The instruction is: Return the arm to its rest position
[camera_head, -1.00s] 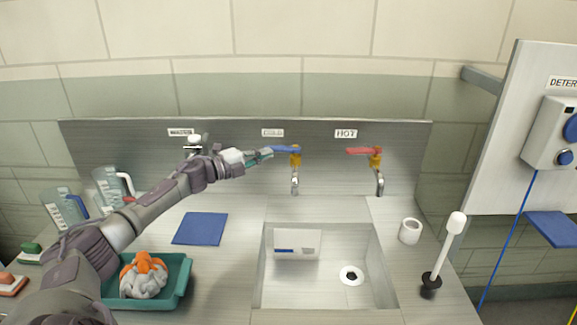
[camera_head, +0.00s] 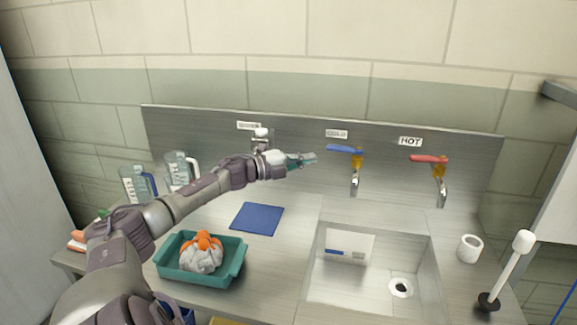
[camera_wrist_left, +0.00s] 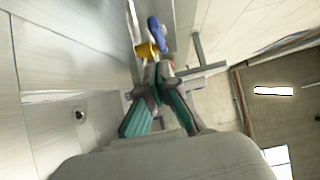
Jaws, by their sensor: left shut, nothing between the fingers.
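My left arm (camera_head: 190,208) reaches from the lower left across the counter toward the taps. My left gripper (camera_head: 312,159) is shut and empty, a little left of the blue-handled cold tap (camera_head: 345,149) and apart from it. In the left wrist view my left gripper (camera_wrist_left: 157,72) has its fingertips together, with the blue handle (camera_wrist_left: 155,28) and brass body of the tap beyond them. My right gripper is not in view.
The sink (camera_head: 322,296) holds a white box (camera_head: 349,246). A red-handled hot tap (camera_head: 430,159) stands right of the cold tap. A teal tray (camera_head: 232,274) with a grey-and-orange bundle (camera_head: 203,254), a blue mat (camera_head: 257,219) and jugs (camera_head: 137,184) are near the arm.

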